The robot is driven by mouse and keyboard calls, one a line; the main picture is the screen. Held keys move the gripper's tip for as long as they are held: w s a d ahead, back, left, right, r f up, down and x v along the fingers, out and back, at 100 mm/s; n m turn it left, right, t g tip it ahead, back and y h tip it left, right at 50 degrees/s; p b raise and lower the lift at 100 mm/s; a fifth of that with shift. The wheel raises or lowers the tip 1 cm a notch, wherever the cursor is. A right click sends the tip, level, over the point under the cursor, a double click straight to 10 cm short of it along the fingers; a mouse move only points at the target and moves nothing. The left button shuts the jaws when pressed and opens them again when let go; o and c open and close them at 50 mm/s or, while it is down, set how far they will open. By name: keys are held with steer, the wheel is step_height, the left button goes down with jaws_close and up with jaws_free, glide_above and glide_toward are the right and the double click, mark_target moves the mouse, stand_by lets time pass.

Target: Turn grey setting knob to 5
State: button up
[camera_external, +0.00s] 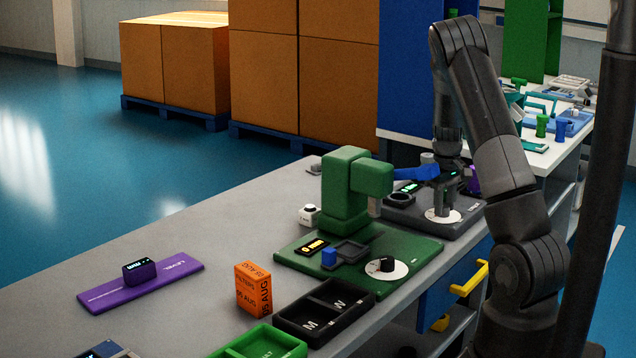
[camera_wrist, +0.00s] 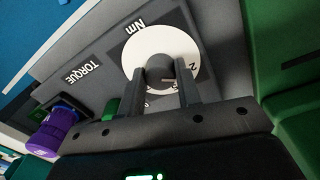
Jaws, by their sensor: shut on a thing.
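The grey setting knob (camera_wrist: 159,68) stands at the middle of a white dial (camera_wrist: 160,48) on a grey unit with "Nm" and "TORQUE" labels. My gripper (camera_wrist: 161,82) has one finger on each side of the knob and is shut on it. A pale pointer mark shows on the knob's lower right side in the wrist view. Some dial digits show, but the fingers cover part of the scale, and I cannot tell the exact reading. In the external view my gripper (camera_external: 441,207) points down over the dial (camera_external: 431,217), with the knob hidden.
A green press (camera_external: 345,190) stands close left of the grey unit. Its base has another white dial with a black knob (camera_external: 387,264). A black tray (camera_external: 290,318), an orange box (camera_external: 253,289) and a purple plate (camera_external: 105,292) lie farther along the bench.

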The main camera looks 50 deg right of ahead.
steer(key=shift+m, duration=0.3)
steer(key=m, duration=0.5)
steer(key=shift+w+m, duration=0.1)
steer(key=shift+m, duration=0.2)
steer(key=m, duration=0.5)
steer(key=shift+m, duration=0.4)
steer(key=o, duration=1)
steer(key=r, duration=1.1)
steer(key=shift+w+a, duration=0.1)
steer(key=shift+w, duration=0.15)
steer(key=shift+f, duration=0.1)
